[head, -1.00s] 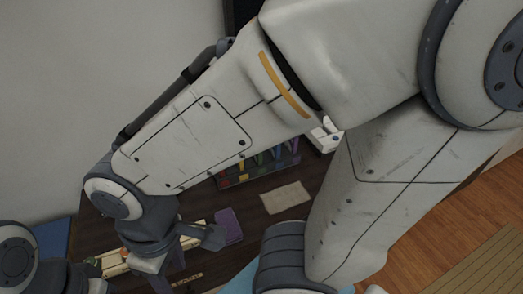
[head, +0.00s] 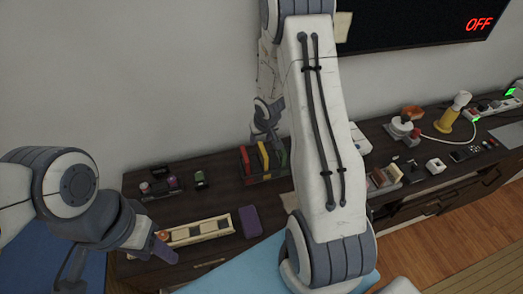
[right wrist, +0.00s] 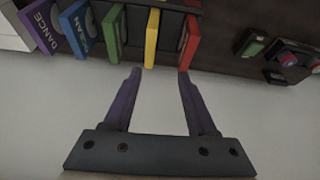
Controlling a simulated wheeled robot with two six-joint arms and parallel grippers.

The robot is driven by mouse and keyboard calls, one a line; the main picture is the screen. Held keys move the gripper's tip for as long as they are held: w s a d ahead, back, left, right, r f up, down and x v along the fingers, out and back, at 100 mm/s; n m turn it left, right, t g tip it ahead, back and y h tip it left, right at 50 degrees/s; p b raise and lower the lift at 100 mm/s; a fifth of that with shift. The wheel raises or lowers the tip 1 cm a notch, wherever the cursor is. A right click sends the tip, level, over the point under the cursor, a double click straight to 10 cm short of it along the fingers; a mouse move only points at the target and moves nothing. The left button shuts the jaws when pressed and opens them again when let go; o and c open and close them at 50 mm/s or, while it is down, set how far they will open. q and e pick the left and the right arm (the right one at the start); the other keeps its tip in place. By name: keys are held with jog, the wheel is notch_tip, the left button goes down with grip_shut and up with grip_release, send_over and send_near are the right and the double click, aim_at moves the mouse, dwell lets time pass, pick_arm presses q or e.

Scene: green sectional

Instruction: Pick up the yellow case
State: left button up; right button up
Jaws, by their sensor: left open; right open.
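The yellow case (head: 263,156) stands upright in a dark rack on the long wooden cabinet, between a green case (head: 247,160) and a red case (head: 282,154). In the right wrist view the yellow case (right wrist: 152,38) lies just beyond and between the fingertips of my right gripper (right wrist: 160,74), which is open and empty. In the head view my right gripper (head: 262,135) is just above the rack, partly hidden by my arm. My left gripper (head: 120,260) is open at the lower left, away from the yellow case.
In the right wrist view, a blue case (right wrist: 78,27) and a purple case (right wrist: 42,24) stand beside the green one. A purple box (head: 250,221) and a long wooden tray (head: 195,232) lie in front of the rack. A screen (head: 400,22) hangs on the wall.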

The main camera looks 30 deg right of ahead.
aim_at(263, 150)
jog(key=d, duration=0.1)
jog(key=d+f, duration=0.1)
jog(key=shift+d+f, duration=0.3)
jog(key=shift+d, duration=0.1)
jog(key=f, duration=0.2)
jog(key=w+f, duration=0.1)
jog(key=shift+w+d+f+m+b, duration=0.2)
jog(key=shift+f+m+b, duration=0.1)
jog(key=shift+f+b, duration=0.1)
jog(key=x, duration=0.5)
jog(key=shift+s+a+f+p, duration=0.1)
jog(key=shift+s+a+p, duration=0.05)
jog(key=shift+a+p, duration=0.2)
jog(key=shift+f, duration=0.45)
grip_shut()
